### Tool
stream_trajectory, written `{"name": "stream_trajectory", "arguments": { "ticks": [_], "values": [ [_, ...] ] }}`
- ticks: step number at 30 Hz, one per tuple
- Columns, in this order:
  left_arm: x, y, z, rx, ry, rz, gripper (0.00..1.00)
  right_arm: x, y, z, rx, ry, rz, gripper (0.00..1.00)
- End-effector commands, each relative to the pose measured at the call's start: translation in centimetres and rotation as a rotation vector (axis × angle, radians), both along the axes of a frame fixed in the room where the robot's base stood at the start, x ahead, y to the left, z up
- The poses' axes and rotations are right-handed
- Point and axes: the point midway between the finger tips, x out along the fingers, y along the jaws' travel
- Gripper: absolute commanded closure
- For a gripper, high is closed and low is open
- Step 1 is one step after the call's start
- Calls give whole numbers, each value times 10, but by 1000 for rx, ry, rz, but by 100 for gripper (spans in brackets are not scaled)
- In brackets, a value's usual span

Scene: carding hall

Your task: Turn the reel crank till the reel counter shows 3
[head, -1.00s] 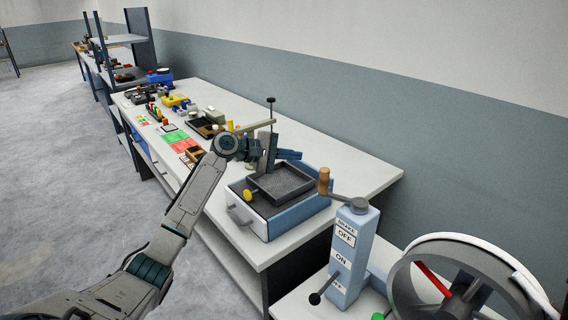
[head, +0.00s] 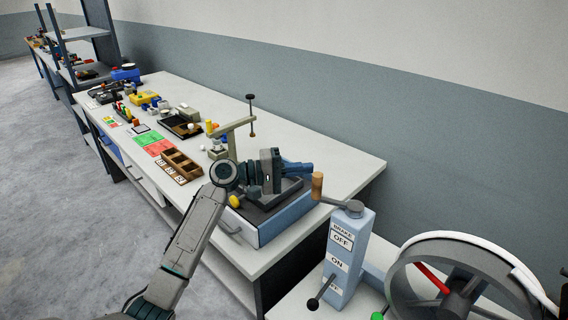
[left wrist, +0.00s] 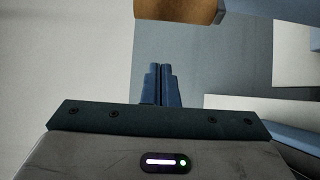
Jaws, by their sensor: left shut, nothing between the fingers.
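The reel crank has a wooden handle (head: 317,186) standing upright on a grey arm (head: 336,202), on top of a light-blue post (head: 349,260). The reel (head: 460,275), a large grey spoked wheel with a white rim, is at the lower right, partly cut off. I cannot make out a counter reading. My left gripper (head: 310,168) is shut and empty, its tips pointing right, close to the upper part of the handle. In the left wrist view the shut blue fingers (left wrist: 161,72) point towards the wooden handle (left wrist: 178,10) at the top edge. My right gripper is not in view.
The post carries OFF and ON labels and a black-knobbed lever (head: 314,303). A blue-grey box with a tray (head: 285,213) stands below my left wrist on the white bench (head: 345,155). A post with a black knob (head: 250,98) stands behind it. Small coloured items lie farther left.

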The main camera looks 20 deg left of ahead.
Motion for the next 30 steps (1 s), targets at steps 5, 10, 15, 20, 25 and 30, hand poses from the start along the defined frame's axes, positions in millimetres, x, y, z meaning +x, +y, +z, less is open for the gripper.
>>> {"name": "stream_trajectory", "arguments": {
  "ticks": [5,10,15,20,25,30],
  "values": [
    [-2,-18,3,1,3,-1,100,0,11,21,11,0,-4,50],
    [-20,-22,2,1,3,1,100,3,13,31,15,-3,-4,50],
    [-28,-24,0,0,1,0,100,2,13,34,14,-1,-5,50],
    [-29,-25,0,0,1,0,100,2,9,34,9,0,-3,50],
    [-29,-24,0,0,1,0,100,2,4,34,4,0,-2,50],
    [-27,-28,0,-2,1,3,100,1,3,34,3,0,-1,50]
  ]
}}
